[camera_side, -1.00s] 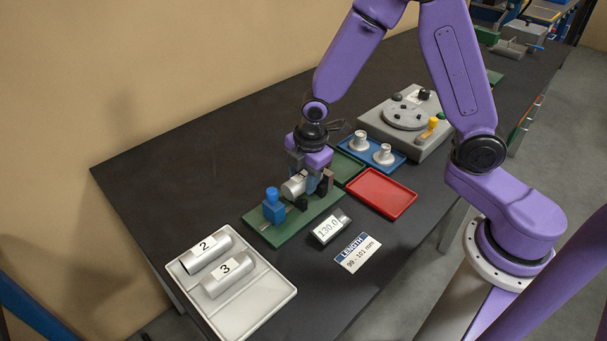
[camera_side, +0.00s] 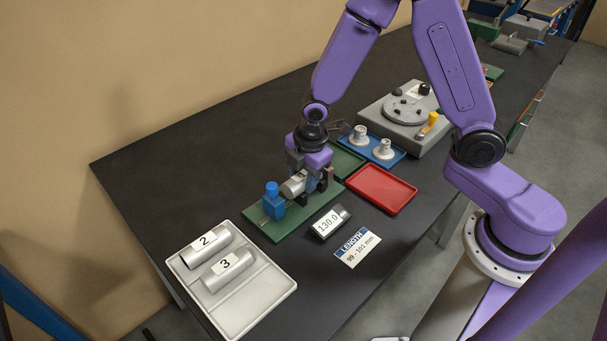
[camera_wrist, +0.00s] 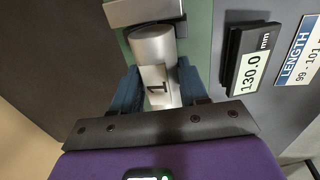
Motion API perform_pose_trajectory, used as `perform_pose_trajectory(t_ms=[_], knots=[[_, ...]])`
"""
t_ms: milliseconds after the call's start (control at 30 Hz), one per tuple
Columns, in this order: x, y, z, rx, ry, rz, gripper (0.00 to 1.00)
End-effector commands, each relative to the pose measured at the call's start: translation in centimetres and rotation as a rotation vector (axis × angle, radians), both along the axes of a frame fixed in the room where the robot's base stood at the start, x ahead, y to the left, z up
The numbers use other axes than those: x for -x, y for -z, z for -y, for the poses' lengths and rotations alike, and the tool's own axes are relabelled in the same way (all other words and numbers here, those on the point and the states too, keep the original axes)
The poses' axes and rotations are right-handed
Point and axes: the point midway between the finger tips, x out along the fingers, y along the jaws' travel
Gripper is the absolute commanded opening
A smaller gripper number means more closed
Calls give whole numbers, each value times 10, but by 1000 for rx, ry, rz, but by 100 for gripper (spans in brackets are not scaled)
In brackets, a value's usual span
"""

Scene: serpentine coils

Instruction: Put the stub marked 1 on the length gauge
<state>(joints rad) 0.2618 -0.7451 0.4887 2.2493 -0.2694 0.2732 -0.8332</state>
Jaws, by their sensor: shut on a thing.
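The stub marked 1 (camera_wrist: 155,70) is a silver cylinder; its label shows between the blue fingers of my gripper (camera_wrist: 153,95) in the wrist view. My gripper (camera_side: 310,182) is shut on it, over the length gauge. The gauge has a green base (camera_side: 265,229), a blue block (camera_side: 273,205) at its near left end and black supports below the stub. The stub (camera_side: 293,186) lies lengthwise along the gauge. I cannot tell whether it touches the supports. The gauge's display (camera_side: 329,222) reads 130.0 mm; it also shows in the wrist view (camera_wrist: 252,72).
A pale tray (camera_side: 262,300) at the front left holds stubs marked 2 and 3. A card (camera_side: 357,248) reads LENGTH 99 - 101 mm. A red tray (camera_side: 381,191), a green tray (camera_side: 345,163), a blue tray with two silver parts and a grey dial fixture (camera_side: 405,115) stand beyond.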

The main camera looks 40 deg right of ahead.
Motion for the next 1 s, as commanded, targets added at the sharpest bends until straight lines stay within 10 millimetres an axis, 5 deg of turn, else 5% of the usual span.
perform_pose_trajectory(t_ms=[67,100,167,567,1000], knots=[[0,0,0,0,0,1,7],[0,0,0,0,0,1,57],[0,0,0,0,0,1,73],[0,-5,0,0,1,2,73],[9,-65,-1,-3,0,6,73]])
